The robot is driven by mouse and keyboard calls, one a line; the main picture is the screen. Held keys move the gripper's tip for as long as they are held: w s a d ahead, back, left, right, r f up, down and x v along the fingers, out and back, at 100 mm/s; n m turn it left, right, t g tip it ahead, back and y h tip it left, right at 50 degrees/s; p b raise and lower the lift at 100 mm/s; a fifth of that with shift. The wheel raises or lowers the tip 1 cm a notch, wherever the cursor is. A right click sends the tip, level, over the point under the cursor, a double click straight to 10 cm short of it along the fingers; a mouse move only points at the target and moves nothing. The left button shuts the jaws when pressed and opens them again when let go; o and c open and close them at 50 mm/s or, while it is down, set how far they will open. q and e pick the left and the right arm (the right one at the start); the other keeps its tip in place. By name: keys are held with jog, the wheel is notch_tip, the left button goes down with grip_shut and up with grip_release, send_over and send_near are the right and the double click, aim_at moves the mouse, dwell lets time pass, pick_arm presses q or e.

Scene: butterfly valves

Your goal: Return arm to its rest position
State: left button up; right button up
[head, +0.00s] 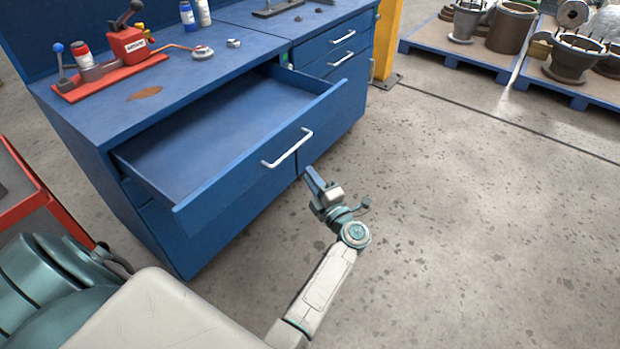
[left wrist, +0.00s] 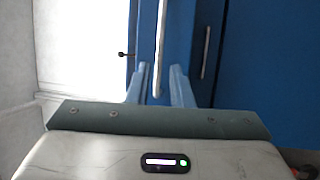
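My left gripper (head: 312,178) is in front of the open blue drawer (head: 205,135), below and to the right of its white handle (head: 288,148) in the head view. A gap shows between gripper and handle there. In the left wrist view the two blue fingers of my left gripper (left wrist: 159,88) are spread apart with nothing held. The handle (left wrist: 160,45) appears between them, lying beyond the fingertips. The drawer is pulled out and looks empty inside. My right gripper is in neither view.
The blue workbench (head: 220,50) carries a red valve fixture (head: 125,50), bottles and small parts. A red cart (head: 25,190) stands at the left. Pallets (head: 465,50) with metal parts are at the back right. The floor (head: 480,220) right of my arm is clear.

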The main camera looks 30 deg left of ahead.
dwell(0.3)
